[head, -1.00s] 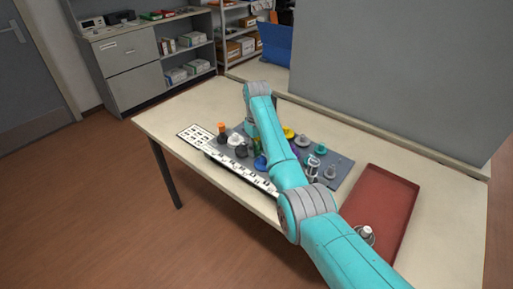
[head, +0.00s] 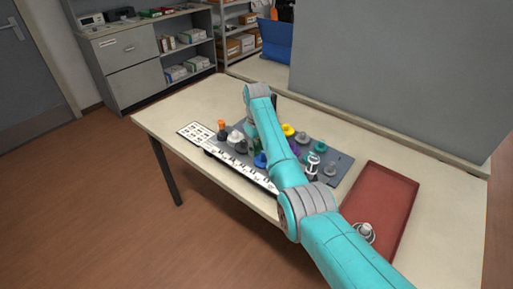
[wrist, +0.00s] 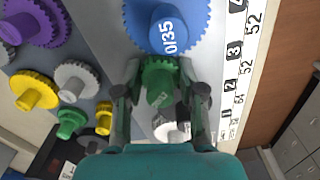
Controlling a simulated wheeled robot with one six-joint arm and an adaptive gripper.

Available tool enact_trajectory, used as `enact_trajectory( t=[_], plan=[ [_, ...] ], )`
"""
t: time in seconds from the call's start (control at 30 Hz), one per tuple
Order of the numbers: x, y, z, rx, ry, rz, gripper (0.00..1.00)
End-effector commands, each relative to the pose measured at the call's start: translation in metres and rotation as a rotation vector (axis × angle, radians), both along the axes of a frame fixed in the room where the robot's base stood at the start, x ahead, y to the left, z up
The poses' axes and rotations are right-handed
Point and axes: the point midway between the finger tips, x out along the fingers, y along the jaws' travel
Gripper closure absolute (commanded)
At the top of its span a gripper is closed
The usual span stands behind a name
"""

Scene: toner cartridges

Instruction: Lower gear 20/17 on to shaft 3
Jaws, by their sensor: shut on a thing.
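My gripper (wrist: 160,90) shows in the wrist view, with a finger on each side of a dark green gear (wrist: 158,82). It is shut on this gear; no label on the gear can be read, so I cannot confirm it is 20/17. A large blue gear (wrist: 165,25), its marking partly visible as "0/35", lies just beyond the held gear. A numbered strip (wrist: 232,70) runs along the right, with 2, 3 and 4 visible. I cannot make out shaft 3 or the gap under the held gear. In the head view my arm hides the gripper.
Purple (wrist: 38,18), yellow (wrist: 33,92), grey (wrist: 75,80) and bright green (wrist: 70,122) gears stand to the left. A white piece (wrist: 170,130) is close below the gripper. A red tray (head: 395,190) holds a pale round part (head: 363,232).

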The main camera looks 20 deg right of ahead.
Motion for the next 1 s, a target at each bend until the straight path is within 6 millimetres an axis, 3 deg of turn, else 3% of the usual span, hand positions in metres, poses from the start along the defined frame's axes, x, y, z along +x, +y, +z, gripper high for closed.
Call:
enact_trajectory(
  t=[0.33, 0.37, 0.47, 0.83, 1.0],
  plan=[
    [0.0, 0.0, 0.0, 0.0, 0.0, 0.0, 0.87],
    [0.0, 0.0, 0.0, 0.0, 0.0, 0.0, 0.56],
    [0.0, 0.0, 0.0, 0.0, 0.0, 0.0, 0.32],
    [0.0, 0.0, 0.003, 0.0, 0.0, 0.0, 0.32],
    [0.001, 0.0, 0.022, 0.0, -0.002, 0.0, 0.32]
  ],
)
